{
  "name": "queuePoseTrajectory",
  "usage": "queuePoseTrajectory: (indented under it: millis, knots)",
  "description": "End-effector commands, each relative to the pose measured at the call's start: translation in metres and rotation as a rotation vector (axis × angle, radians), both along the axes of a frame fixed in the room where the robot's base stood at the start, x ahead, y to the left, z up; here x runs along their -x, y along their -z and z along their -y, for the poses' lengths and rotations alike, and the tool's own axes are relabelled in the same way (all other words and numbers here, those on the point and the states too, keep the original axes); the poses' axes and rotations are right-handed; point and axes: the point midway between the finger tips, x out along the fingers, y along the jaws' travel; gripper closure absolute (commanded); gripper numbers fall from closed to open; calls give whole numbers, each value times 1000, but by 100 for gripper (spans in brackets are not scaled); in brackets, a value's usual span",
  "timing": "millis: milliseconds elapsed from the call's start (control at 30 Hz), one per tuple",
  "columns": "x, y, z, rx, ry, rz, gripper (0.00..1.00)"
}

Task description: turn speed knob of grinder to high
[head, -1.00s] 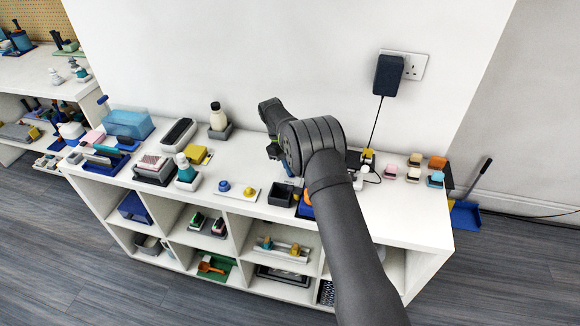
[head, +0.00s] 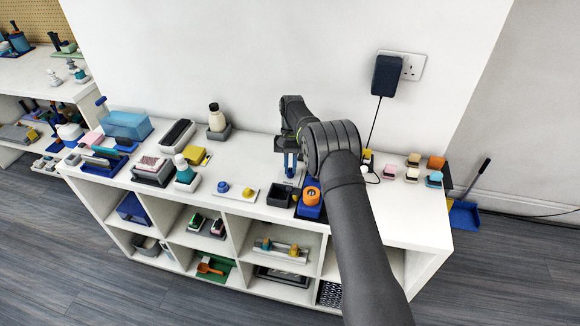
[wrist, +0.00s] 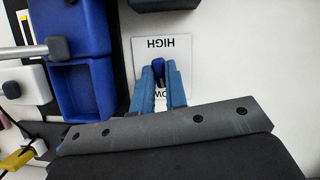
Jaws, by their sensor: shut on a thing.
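The speed knob (wrist: 158,67) shows in the wrist view as a small dark blue lever on a white label plate (wrist: 184,58). The plate reads HIGH, upside down, near its top. Part of a second word, ending in OW, shows lower between the fingers. My gripper (wrist: 164,75) has its two blue fingers shut on the knob, whose tip lies between the words. In the head view my gripper (head: 289,162) points down at the shelf top, and the knob is hidden there.
Blue trays (wrist: 84,88) lie left of the fingers in the wrist view. In the head view an orange round piece (head: 311,195) in a blue holder and a dark open box (head: 280,194) stand close in front. A charger cable (head: 373,122) hangs behind, right.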

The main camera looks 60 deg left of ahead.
Motion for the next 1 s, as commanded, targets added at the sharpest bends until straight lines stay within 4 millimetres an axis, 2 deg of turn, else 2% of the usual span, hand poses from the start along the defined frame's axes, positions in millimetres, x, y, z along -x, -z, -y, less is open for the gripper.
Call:
queuePoseTrajectory:
  millis: [400, 933, 967, 1000]
  knots:
    - [0, 1, 1, 2, 177, 0, 100]
    - [-1, 2, 1, 2, 199, 0, 100]
    - [-1, 2, 1, 2, 199, 0, 83]
    - [-1, 2, 1, 2, 199, 0, 76]
